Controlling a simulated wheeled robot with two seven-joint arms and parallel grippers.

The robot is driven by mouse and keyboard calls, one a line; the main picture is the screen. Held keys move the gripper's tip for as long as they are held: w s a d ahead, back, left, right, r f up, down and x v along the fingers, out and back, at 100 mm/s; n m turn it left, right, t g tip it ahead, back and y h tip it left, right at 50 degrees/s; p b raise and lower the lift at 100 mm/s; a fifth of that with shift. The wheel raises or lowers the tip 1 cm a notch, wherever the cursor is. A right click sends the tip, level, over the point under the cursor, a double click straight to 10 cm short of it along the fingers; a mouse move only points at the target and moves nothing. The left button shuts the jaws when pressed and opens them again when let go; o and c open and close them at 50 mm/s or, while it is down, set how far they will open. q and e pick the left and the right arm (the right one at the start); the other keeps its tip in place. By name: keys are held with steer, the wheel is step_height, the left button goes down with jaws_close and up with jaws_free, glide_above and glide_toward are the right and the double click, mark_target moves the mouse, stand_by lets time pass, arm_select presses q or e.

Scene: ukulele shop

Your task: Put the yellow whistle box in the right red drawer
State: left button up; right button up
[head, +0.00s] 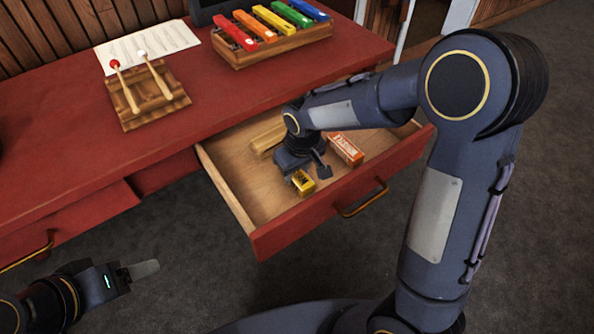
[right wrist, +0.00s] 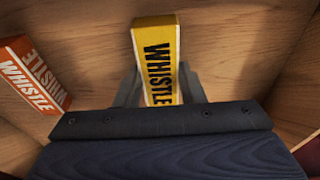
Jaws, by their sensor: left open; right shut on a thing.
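The yellow whistle box (head: 303,183) is inside the open right red drawer (head: 335,199), near its front left part. My right gripper (head: 305,172) reaches down into the drawer and is shut on the box. In the right wrist view the yellow whistle box (right wrist: 157,62) stands out between the two fingers (right wrist: 160,85), with wooden drawer surfaces around it. I cannot tell if the box touches the drawer floor. My left gripper (head: 143,270) is open and empty over the grey floor at the lower left, away from the drawer.
An orange whistle box (head: 346,149) lies in the drawer to the right of my right gripper, and a wooden piece (head: 267,138) lies behind it. A xylophone (head: 268,35), a mallet stand (head: 146,95) and a paper sheet (head: 147,45) are on the red desk (head: 215,85).

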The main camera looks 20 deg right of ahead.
steer(key=o, duration=0.5)
steer(key=shift+f, duration=0.15)
steer(key=o, duration=0.5)
steer(key=shift+c, duration=0.2)
